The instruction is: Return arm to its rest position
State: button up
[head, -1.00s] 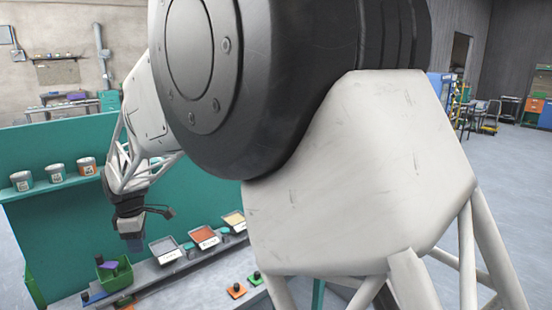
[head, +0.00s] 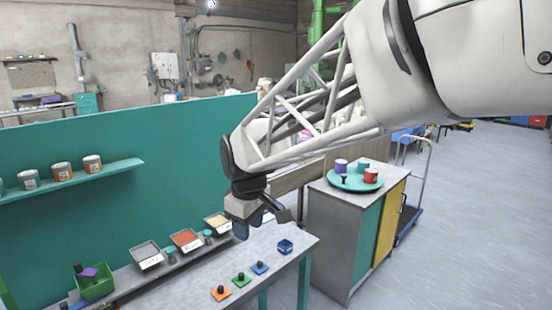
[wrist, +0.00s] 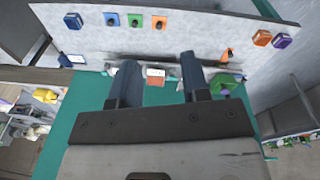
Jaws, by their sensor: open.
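My gripper (head: 256,224) hangs at the end of my arm near the yellow powder tray, above the workbench (head: 190,284). Its two dark blue fingers are apart with nothing between them; they also show in the wrist view (wrist: 158,62). My arm crosses the upper right of the head view. No rest mark or cradle shows.
Trays of grey (head: 147,254), orange-red (head: 186,240) and yellow (head: 217,222) powder line the bench. Knobbed orange (head: 221,293), green (head: 241,279) and blue (head: 260,267) pieces and a blue block (head: 285,246) lie nearer. A green bin (head: 96,286) stands left, a cabinet (head: 335,215) right.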

jog(key=s+d+f+m, duration=0.1)
jog(key=s+d+m, duration=0.5)
jog(key=s+d, duration=0.5)
jog(key=s+d+f+m+t, duration=0.1)
jog(key=s+d+m, duration=0.5)
jog(key=s+d, duration=0.6)
jog(key=shift+s+d+f+h, duration=0.25)
jog(key=shift+d+f+h, duration=0.15)
jog(key=shift+d+f, duration=0.45)
